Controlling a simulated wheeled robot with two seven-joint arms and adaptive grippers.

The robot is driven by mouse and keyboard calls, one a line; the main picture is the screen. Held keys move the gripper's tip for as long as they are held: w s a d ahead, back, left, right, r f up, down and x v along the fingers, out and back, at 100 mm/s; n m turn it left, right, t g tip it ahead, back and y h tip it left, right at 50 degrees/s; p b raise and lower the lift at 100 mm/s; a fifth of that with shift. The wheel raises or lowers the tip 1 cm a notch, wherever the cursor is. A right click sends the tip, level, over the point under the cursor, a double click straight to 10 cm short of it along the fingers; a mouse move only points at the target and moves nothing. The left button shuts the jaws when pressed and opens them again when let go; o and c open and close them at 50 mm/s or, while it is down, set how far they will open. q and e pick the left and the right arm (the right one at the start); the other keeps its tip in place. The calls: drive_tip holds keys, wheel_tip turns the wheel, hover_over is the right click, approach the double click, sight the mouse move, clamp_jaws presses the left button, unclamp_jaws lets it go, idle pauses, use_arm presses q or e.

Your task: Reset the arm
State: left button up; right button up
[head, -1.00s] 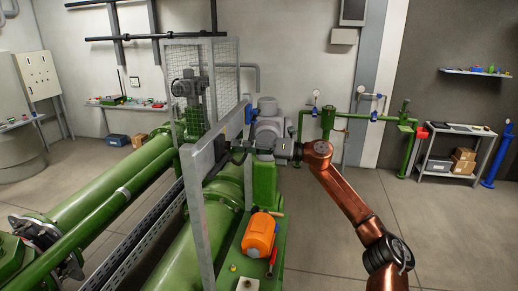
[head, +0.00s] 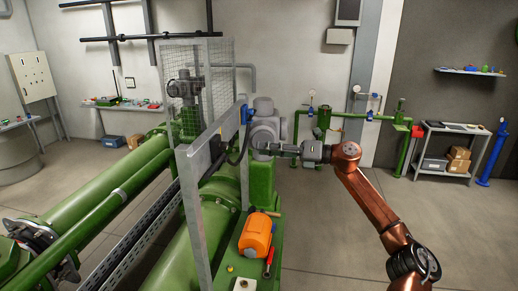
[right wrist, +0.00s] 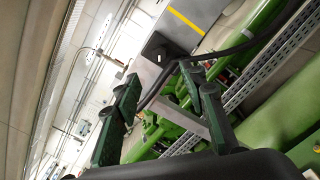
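My copper-coloured right arm (head: 372,200) reaches in from the lower right of the head view. Its grey right gripper (head: 280,149) points left, close to the grey machine unit (head: 264,128) on the green machine. Whether it touches that unit cannot be told from the head view. In the right wrist view the two dark fingers of the right gripper (right wrist: 160,82) stand apart, with nothing held between them. Beyond them are a black box (right wrist: 160,47) with a cable and a grey panel with a yellow stripe. My left gripper is not in view.
A grey metal frame (head: 196,205) with mesh stands left of the gripper. An orange canister (head: 256,237) and a red-handled tool (head: 268,262) are on the green base below. Green pipes (head: 345,116) and a shelf rack (head: 446,150) stand behind. Floor right of the machine is free.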

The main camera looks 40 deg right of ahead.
drive_tip(key=shift+f, duration=0.1)
